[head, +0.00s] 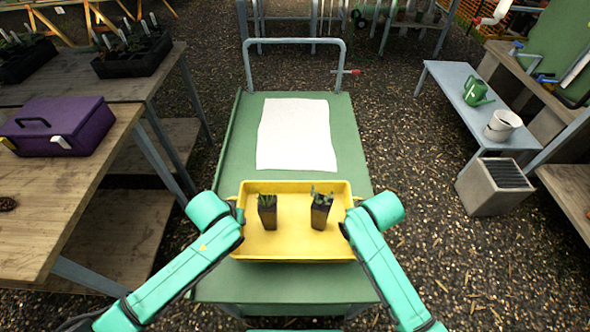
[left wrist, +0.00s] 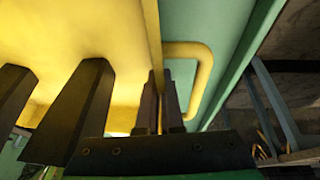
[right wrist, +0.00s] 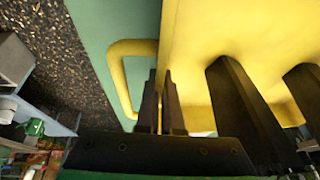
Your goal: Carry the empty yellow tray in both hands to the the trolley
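The yellow tray (head: 290,248) is level over the near part of the green trolley deck (head: 225,150). I cannot tell whether it rests on the deck or hangs just above it. The tray is not empty: two dark pots with small plants stand in it, a left pot (head: 268,213) and a right pot (head: 320,214). My left gripper (left wrist: 161,105) is shut on the tray's left side, by its yellow handle loop (left wrist: 205,70). My right gripper (right wrist: 160,105) is shut on the right side, by the other handle loop (right wrist: 118,75).
A white sheet (head: 297,135) lies on the deck beyond the tray, before the trolley's push bar (head: 293,42). A wooden bench with a purple toolbox (head: 62,127) stands left. On the right are a low grey bench (head: 450,82) and a grey box (head: 493,187). Gravel lies between.

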